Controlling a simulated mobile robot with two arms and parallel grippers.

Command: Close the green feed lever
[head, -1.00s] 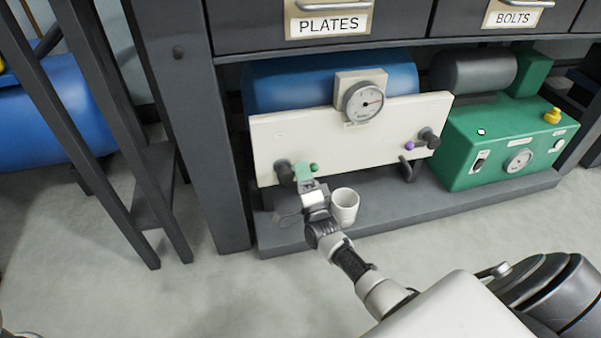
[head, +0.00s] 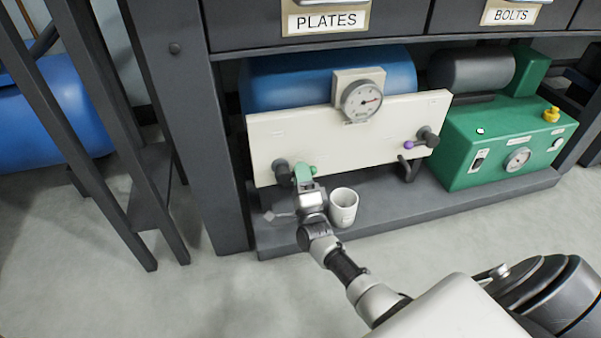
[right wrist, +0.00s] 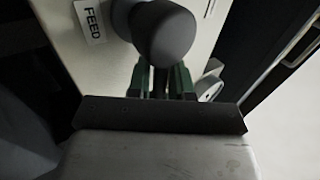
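The feed lever's green knob (head: 313,170) shows at the lower left of the cream panel (head: 350,133) in the head view, beside a dark round valve body (head: 282,172). My right gripper (head: 303,175) has pale green fingers and is at the lever, just left of the knob. In the right wrist view the green fingers (right wrist: 166,82) stand close together below the large dark valve body (right wrist: 163,32), near the FEED label (right wrist: 94,20). Whether they grip the lever is hidden. My left gripper is not in view.
A white cup (head: 343,207) stands on the low shelf right of my gripper. A second valve with a purple knob (head: 409,145) is at the panel's right. A gauge (head: 361,99) sits on top. A green pump box (head: 500,150) stands right. The floor in front is clear.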

